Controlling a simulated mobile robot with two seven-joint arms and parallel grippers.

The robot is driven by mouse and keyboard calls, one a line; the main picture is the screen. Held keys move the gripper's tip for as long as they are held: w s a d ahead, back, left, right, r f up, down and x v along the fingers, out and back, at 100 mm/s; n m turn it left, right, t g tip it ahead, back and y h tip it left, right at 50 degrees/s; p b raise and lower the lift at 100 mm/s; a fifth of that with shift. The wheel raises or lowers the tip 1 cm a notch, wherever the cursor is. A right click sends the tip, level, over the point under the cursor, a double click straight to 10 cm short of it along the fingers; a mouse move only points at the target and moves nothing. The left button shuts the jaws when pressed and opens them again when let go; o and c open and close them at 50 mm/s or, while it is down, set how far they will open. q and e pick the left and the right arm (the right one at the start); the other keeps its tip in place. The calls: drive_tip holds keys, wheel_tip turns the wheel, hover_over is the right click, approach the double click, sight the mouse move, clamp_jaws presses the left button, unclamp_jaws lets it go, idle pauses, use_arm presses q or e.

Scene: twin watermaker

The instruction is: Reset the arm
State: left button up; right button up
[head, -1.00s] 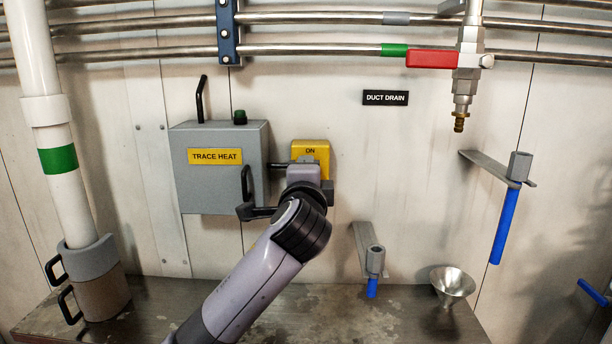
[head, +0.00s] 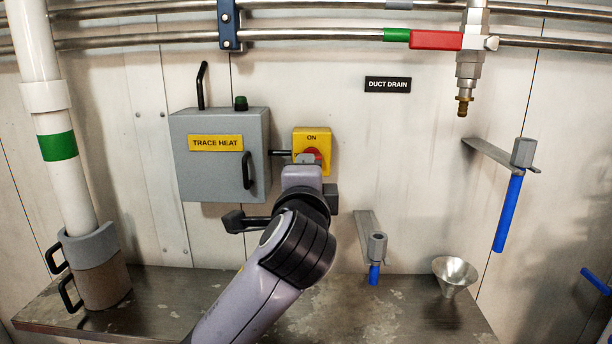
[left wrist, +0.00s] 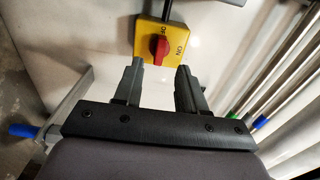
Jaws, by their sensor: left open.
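My left gripper (left wrist: 157,80) is open and empty in the left wrist view, with its two dark fingers spread apart. Ahead of the fingertips is a yellow switch box with a red knob (left wrist: 160,47), marked ON and OFF; a gap shows between the fingers and the knob. In the head view the yellow switch box (head: 312,138) is on the wall, and my left arm (head: 290,260) reaches up in front of it. The wrist covers the lower part of the box, and the fingertips are mostly hidden there. My right gripper is not in view.
A grey TRACE HEAT cabinet (head: 215,180) with black handles is just left of the switch. A blue-handled lever (head: 376,250) and a metal funnel (head: 454,276) are to the right, above the worn bench (head: 180,290).

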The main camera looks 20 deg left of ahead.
use_arm(q)
drive_tip(key=s+a+f+n+g+h, duration=0.25)
drive_tip(key=s+f+g, duration=0.2)
drive_tip(key=f, duration=0.75)
drive_tip(key=s+a+f+n+g+h, duration=0.1)
drive_tip(key=s+f+n+g, duration=0.35)
drive_tip(key=f, duration=0.75)
drive_tip(key=s+a+f+n+g+h, duration=0.1)
drive_tip(key=s+f+n+g, duration=0.1)
drive_tip(key=s+f, duration=0.45)
drive_tip(key=s+a+f+n+g, duration=0.1)
drive_tip(key=s+f+n, duration=0.15)
drive_tip(key=s, duration=0.65)
drive_tip(key=s+a+f+n+g+h, duration=0.1)
drive_tip(key=s+f+g, duration=0.1)
drive_tip(key=s+f, duration=0.45)
drive_tip(key=w+d+f+t+h, duration=0.1)
drive_tip(key=w+d+f+t, duration=0.2)
drive_tip(key=f+t, duration=0.4)
drive_tip(key=shift+w+f+h, duration=0.15)
drive_tip(key=shift+w+h, duration=0.2)
drive_tip(key=shift+w, duration=0.55)
drive_tip(key=shift+c, duration=0.4)
